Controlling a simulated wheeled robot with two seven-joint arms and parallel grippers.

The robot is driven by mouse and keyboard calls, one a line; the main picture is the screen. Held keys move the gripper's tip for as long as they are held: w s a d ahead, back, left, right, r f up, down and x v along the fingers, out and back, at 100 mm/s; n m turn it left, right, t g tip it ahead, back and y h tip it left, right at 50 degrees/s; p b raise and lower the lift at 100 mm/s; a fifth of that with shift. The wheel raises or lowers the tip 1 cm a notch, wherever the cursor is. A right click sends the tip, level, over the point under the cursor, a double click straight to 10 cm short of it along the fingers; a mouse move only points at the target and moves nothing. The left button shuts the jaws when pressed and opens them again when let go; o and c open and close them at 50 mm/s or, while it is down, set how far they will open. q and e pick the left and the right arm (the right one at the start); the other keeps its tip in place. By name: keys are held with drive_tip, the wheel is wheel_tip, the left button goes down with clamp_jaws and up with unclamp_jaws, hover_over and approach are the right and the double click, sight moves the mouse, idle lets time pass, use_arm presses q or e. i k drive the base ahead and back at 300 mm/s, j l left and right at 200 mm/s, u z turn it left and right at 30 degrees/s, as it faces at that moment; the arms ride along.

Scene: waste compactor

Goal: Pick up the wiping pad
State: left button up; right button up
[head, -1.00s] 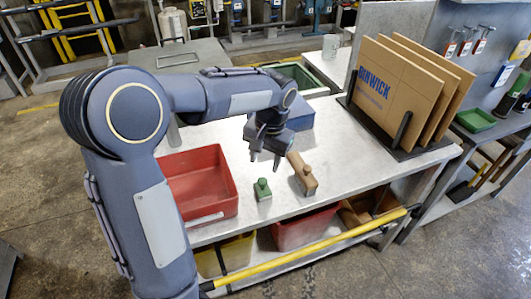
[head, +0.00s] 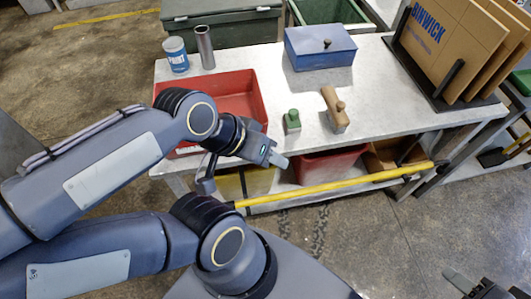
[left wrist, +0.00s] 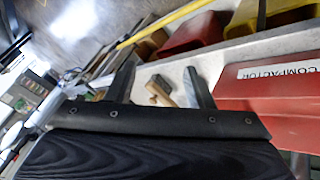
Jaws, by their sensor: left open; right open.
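I cannot tell for sure which is the wiping pad. My left gripper (head: 243,171) is open and empty, in front of the red tray and left of the green block, apart from both blocks. In the left wrist view the tan block (left wrist: 158,91) shows beyond and between the open fingers. The green block is not clear there. My right gripper (head: 484,284) is open at the bottom right, partly cut off, well away from the bench.
A red tray (head: 253,88) sits left of the blocks, with a blue lidded box (head: 320,52) behind. A paint can (head: 177,62) and metal cylinder (head: 205,47) stand at the back left. A yellow bar (head: 335,185) runs along the front. Cardboard sheets (head: 445,35) stand right.

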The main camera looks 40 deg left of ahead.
sight(292, 122)
drive_tip(key=i+l+u, duration=0.2)
drive_tip(key=u, duration=0.2)
drive_tip(key=i+l+u, duration=0.65)
drive_tip(key=u, duration=0.15)
drive_tip(key=l, duration=0.1)
